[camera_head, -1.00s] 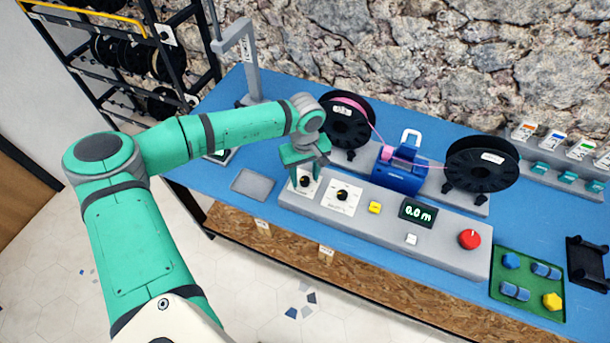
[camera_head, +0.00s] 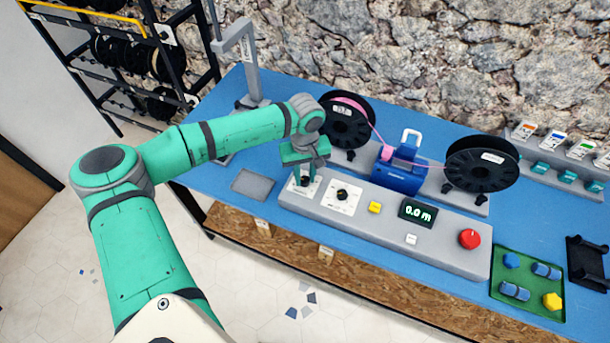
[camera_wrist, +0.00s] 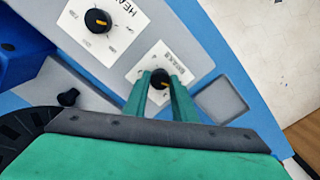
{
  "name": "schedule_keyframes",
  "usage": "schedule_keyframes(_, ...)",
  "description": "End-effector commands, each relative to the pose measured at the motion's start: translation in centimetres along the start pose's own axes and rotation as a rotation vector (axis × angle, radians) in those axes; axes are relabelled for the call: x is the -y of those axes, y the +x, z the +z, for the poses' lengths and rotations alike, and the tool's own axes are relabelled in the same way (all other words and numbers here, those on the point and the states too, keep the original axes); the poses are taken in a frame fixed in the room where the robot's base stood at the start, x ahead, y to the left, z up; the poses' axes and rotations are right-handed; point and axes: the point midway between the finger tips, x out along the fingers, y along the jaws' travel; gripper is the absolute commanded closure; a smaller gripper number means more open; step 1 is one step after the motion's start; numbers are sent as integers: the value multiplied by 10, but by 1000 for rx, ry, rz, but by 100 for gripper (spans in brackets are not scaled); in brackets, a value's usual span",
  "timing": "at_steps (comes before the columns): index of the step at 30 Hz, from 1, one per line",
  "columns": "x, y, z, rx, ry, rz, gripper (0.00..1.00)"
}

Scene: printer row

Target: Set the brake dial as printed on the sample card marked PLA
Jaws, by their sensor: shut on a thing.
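My gripper (camera_head: 304,178) is over the left end of the grey console, fingers pointing down. In the wrist view my gripper (camera_wrist: 160,88) is shut on a black dial (camera_wrist: 160,75) with an orange mark, on a white plate whose lettering is too small to read surely. I take it as the brake dial, since the neighbouring dial (camera_wrist: 98,20) has a plate starting "HEA". That neighbour also shows in the head view (camera_head: 342,194). Several sample cards (camera_head: 554,138) stand in a rack at the back right; their print is too small to tell which is PLA.
The console (camera_head: 450,258) also carries a yellow button (camera_head: 375,207), a display (camera_head: 417,212) reading 0.0 m, a white button (camera_head: 411,239) and a red knob (camera_head: 470,239). Behind it stand two black spools (camera_head: 482,164) and a blue unit (camera_head: 398,178). A green tray (camera_head: 528,309) lies right.

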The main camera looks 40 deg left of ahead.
Motion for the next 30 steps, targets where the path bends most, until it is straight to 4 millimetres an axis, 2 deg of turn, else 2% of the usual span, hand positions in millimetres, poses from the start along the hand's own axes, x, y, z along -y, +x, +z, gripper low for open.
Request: schedule_keyframes(30, -1, 0, 0, 0, 941, 4, 98)
